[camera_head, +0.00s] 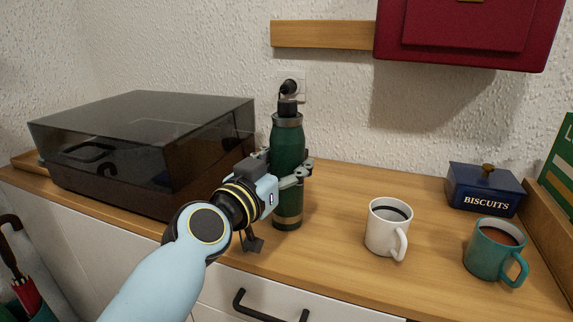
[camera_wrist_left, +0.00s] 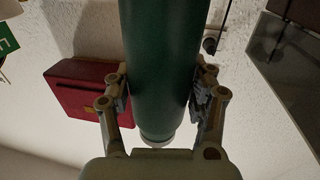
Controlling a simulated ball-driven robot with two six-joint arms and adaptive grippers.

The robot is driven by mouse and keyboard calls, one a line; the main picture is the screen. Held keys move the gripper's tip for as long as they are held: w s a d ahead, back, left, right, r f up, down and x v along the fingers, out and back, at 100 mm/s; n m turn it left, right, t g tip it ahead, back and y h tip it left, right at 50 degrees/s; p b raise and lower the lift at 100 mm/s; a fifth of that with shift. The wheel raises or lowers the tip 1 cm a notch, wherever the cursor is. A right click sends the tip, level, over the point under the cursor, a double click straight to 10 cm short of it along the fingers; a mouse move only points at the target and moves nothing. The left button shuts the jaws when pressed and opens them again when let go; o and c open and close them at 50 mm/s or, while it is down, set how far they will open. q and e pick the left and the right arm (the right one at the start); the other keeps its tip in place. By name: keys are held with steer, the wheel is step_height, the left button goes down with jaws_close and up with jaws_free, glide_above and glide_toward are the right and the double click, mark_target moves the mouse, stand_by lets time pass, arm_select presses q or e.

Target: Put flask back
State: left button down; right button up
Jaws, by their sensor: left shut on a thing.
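The flask (camera_head: 288,150) is tall and dark green with a steel collar, a black top and a steel base band. In the left wrist view the flask (camera_wrist_left: 163,60) fills the space between the two fingers of my left gripper (camera_wrist_left: 163,98). My right gripper is not in view.
A white mug (camera_head: 382,240) and a teal mug (camera_head: 483,262), both with dark drink, stand right on the sideboard (camera_head: 335,245). A blue biscuit tin (camera_head: 465,197) is behind them. A smoked-lid turntable (camera_head: 140,135) fills the left. A red cabinet (camera_head: 470,40) hangs above.

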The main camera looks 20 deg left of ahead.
arm_select(q)
steer(key=shift+f, duration=0.1)
steer(key=c, duration=0.7)
jaws_free()
steer(key=shift+o, duration=1.3)
steer(key=shift+s, duration=0.25)
steer(key=s+a+b, duration=0.2)
steer(key=s, duration=0.9)
steer(key=shift+s+a, duration=0.15)
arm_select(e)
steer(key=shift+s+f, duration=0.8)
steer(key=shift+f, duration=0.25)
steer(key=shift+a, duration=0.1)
